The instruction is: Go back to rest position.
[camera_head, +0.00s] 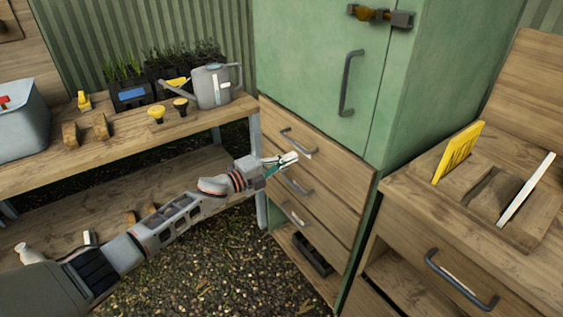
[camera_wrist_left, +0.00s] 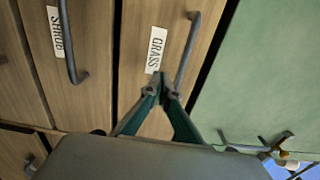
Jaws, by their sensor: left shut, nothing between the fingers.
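My left gripper (camera_head: 288,160) is at the end of the left arm, which reaches in from the lower left. It is in front of the wooden drawers under the green cabinet, close to the upper drawer handles. In the left wrist view the fingertips (camera_wrist_left: 160,87) meet and hold nothing. There they overlap the front of the drawer labelled GRASS (camera_wrist_left: 140,45), beside its dark handle (camera_wrist_left: 187,55). I cannot tell whether they touch it. The drawers appear closed. My right gripper is not in view.
A green cabinet (camera_head: 310,60) stands above the drawers. At left a wooden bench (camera_head: 130,142) holds a watering can (camera_head: 212,85), potted plants (camera_head: 125,92) and a grey bin (camera_head: 22,120). At right a wooden counter (camera_head: 410,195) holds a yellow card (camera_head: 458,152) and a white card (camera_head: 527,188).

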